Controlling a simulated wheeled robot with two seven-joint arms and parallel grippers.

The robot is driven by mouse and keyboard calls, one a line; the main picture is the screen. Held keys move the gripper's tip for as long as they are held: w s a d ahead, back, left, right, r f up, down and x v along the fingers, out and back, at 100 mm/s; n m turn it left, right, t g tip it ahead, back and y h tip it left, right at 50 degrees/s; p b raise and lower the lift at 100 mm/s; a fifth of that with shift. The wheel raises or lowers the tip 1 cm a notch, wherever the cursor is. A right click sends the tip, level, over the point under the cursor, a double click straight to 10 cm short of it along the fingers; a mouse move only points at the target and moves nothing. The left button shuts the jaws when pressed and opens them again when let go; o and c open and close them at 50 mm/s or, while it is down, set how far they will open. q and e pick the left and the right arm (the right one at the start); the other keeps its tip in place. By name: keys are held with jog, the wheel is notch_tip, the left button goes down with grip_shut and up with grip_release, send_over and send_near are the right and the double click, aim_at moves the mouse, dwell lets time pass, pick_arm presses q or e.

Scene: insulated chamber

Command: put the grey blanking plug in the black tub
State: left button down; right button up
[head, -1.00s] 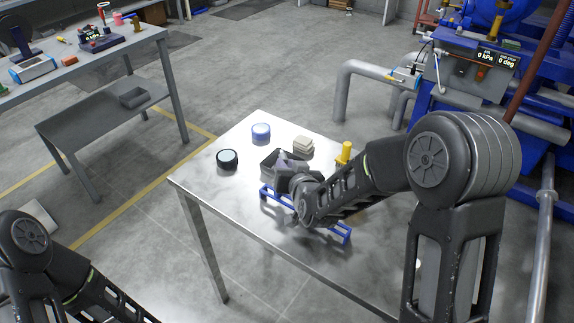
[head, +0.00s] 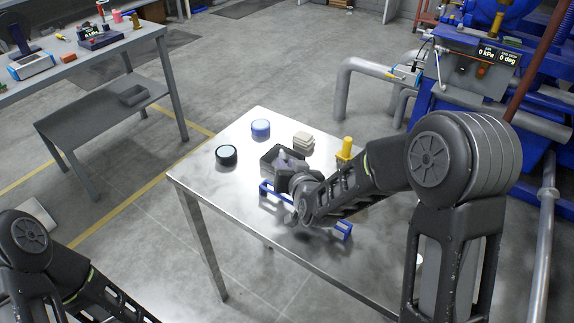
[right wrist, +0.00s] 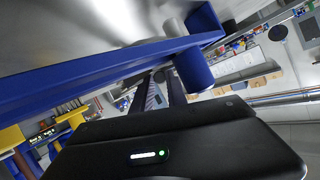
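The black tub (head: 268,156) stands on the steel table in the head view, with a small pale grey piece (head: 283,155) inside its outline. This looks like the grey blanking plug; I cannot tell whether it rests on the tub's floor. My right gripper (head: 287,176) is at the tub's near side, above the blue rack (head: 343,231), its tips partly hidden by my wrist. In the right wrist view its two dark fingers (right wrist: 160,93) stand apart with background showing between them. The rack's blue bar (right wrist: 90,75) crosses close in front. My left arm shows at lower left; its gripper is out of frame.
The table's front left area is clear. A grey workbench (head: 95,50) stands at the back left.

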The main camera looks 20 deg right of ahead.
jog(key=o, duration=0.5)
jog(key=shift+o, duration=0.2)
jog(key=shift+s, duration=0.1)
jog(key=v, duration=0.7)
jog(key=shift+s+a+r, duration=0.1)
jog(key=shift+s+r, duration=0.15)
jog(key=shift+s, duration=0.05)
jog(key=shift+r, duration=0.1)
